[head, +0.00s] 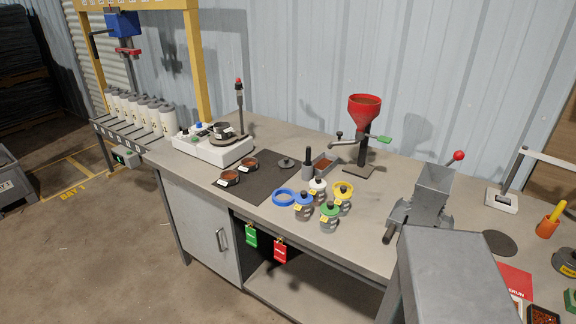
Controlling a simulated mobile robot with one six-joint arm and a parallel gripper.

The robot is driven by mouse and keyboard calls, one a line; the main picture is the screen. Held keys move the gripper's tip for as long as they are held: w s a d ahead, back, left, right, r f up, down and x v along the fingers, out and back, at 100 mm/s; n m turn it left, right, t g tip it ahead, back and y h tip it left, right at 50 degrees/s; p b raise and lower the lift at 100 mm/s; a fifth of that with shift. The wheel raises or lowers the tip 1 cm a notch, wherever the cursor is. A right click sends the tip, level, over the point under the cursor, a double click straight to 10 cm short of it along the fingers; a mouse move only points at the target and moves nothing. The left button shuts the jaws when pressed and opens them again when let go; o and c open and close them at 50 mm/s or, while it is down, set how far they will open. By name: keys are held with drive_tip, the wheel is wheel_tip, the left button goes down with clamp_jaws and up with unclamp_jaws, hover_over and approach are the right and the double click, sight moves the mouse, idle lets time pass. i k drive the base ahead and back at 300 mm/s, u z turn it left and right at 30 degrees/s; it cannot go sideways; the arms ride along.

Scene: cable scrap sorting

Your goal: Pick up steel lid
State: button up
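A small dark grey round lid with a knob on top (286,162) lies flat near the back right part of the black mat (262,185) on the workbench. It looks like the steel lid and stands clear of the things around it. Two small dark bowls with reddish-brown granules, one at the mat's front left (229,178) and one behind it (249,165), are to its left. My gripper is not in view.
Right of the lid are a dark cylinder (307,168) and a granule tray (325,165). Several small pots with coloured rings (304,207) stand in front. A white scale-like unit (212,150) is left; a red funnel stand (364,108) and grey hopper (433,187) are right.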

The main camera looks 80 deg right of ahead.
sight(286, 163)
drive_tip(key=z, duration=0.9)
drive_tip(key=i, duration=1)
drive_tip(key=z, duration=0.05)
